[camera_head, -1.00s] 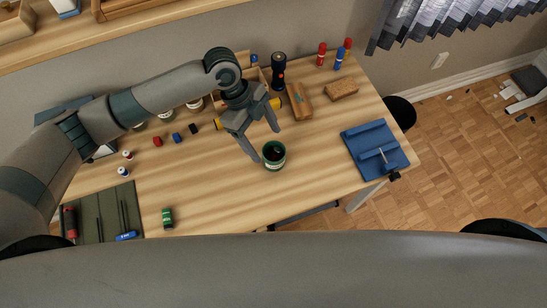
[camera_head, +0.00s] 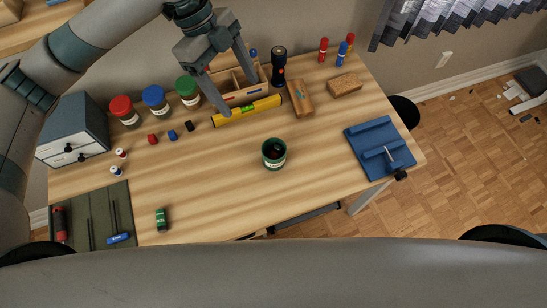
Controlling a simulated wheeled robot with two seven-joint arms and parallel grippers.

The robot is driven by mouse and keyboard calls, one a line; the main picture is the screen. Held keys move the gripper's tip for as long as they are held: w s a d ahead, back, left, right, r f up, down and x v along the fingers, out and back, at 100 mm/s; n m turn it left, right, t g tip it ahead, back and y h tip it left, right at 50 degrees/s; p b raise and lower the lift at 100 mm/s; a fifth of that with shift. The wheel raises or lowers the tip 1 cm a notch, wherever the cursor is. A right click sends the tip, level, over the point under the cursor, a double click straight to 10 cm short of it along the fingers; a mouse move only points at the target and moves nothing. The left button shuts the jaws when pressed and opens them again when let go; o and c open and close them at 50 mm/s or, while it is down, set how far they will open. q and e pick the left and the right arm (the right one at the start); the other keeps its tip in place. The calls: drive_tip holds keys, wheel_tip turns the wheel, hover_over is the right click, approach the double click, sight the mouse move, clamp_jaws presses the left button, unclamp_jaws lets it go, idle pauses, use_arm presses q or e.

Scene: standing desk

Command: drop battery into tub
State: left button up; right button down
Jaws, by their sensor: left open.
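A dark green tub (camera_head: 274,154) stands on the desk near the middle. Something dark lies inside it; I cannot tell what it is. A small green cylinder with a pale band (camera_head: 162,220), possibly a battery, is on the desk at the lower left, beside the green mat. My left gripper (camera_head: 236,90) is open and empty, raised over the back of the desk, up and left of the tub in the picture. My right gripper is not in view.
A yellow level (camera_head: 246,111) and a wooden organizer (camera_head: 238,92) are below the left gripper. Jars with red, blue and green lids (camera_head: 188,91) stand left of it. The desk around the tub is clear.

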use_arm(q)
drive_tip(key=shift+w+a+r, duration=0.1)
drive_tip(key=shift+a+r, duration=0.1)
drive_tip(key=shift+r, duration=0.4)
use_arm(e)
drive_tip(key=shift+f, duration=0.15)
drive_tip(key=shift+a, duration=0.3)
use_arm(q)
drive_tip(key=shift+f, duration=0.1)
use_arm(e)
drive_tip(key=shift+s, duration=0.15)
